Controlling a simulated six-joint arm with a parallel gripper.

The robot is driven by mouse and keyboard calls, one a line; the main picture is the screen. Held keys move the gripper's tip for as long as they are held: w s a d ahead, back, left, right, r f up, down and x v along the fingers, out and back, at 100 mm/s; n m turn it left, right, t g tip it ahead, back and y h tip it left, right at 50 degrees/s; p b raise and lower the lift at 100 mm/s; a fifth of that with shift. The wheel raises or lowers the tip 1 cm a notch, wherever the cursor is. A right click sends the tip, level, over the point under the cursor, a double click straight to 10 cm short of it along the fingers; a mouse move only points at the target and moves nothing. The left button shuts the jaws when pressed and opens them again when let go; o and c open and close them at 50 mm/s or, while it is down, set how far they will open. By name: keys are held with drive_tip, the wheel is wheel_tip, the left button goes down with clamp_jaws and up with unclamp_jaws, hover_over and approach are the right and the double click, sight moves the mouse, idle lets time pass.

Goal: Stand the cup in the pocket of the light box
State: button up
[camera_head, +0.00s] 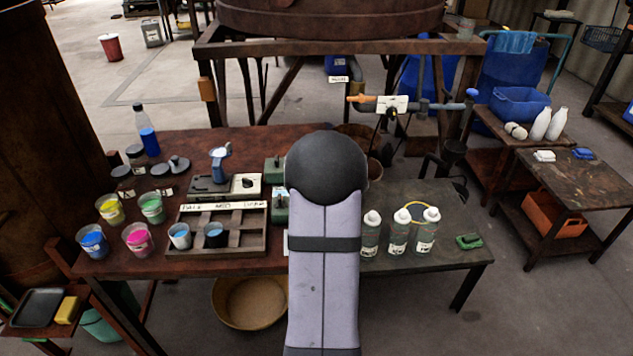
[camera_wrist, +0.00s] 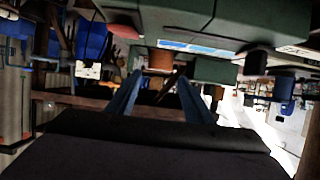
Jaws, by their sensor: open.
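Two small cups of blue liquid stand in the compartments of a wooden rack (camera_head: 260,240) in the head view: a paler cup (camera_head: 180,236) at left and a darker cup (camera_head: 215,235) beside it. Which one is the task's cup I cannot tell. A green box (camera_head: 281,208) beside the rack is partly hidden by my arm and may be the light box; no pocket is clear. In the wrist view my gripper (camera_wrist: 160,80) is open, with two blue fingers apart and nothing between them. A green casing (camera_wrist: 190,69) lies beyond them. My gripper is hidden in the head view.
Tubs of yellow (camera_head: 110,209), green, blue and pink colour stand left of the rack. A grey device (camera_head: 222,186) stands behind it. Several capped bottles (camera_head: 398,235) stand right of my arm. A green block (camera_head: 469,241) lies near the right table edge.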

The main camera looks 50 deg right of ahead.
drive_tip(key=shift+v, duration=1.7)
drive_tip(key=w+a+y, duration=0.1)
drive_tip(key=a, duration=0.1)
drive_tip(key=w+a+n+y+p, duration=0.1)
drive_tip(key=a, duration=0.2)
drive_tip(key=w+a, duration=0.1)
drive_tip(key=a, duration=0.2)
drive_tip(key=shift+w+a+r+n+y+p, duration=0.1)
drive_tip(key=shift+w+a+n+y+p, duration=0.1)
drive_tip(key=shift+w+n+y+p, duration=0.15)
drive_tip(key=a+g+y+p, duration=0.1)
drive_tip(key=a, duration=0.3)
drive_tip(key=s+a+n+g+y+p, duration=0.1)
drive_tip(key=a, duration=0.4)
drive_tip(key=a+n+g+y+p, duration=0.1)
drive_tip(key=a, duration=0.4)
drive_tip(key=shift+s+a+f+n+y, duration=0.25)
drive_tip(key=shift+f+y, duration=0.05)
drive_tip(key=shift+y, duration=0.05)
drive_tip(key=s+a+r+n+g+y+p, duration=0.25)
drive_tip(key=s+a+n+g+p, duration=0.35)
drive_tip(key=s+a, duration=1.2)
wheel_tip(320, 180, down, 14)
drive_tip(key=w+m+b, duration=0.1)
drive_tip(key=b, duration=1.4)
drive_tip(key=shift+w+a+f+g+y, duration=0.2)
drive_tip(key=shift+a+g+y, duration=0.1)
drive_tip(key=shift+a+y, duration=0.05)
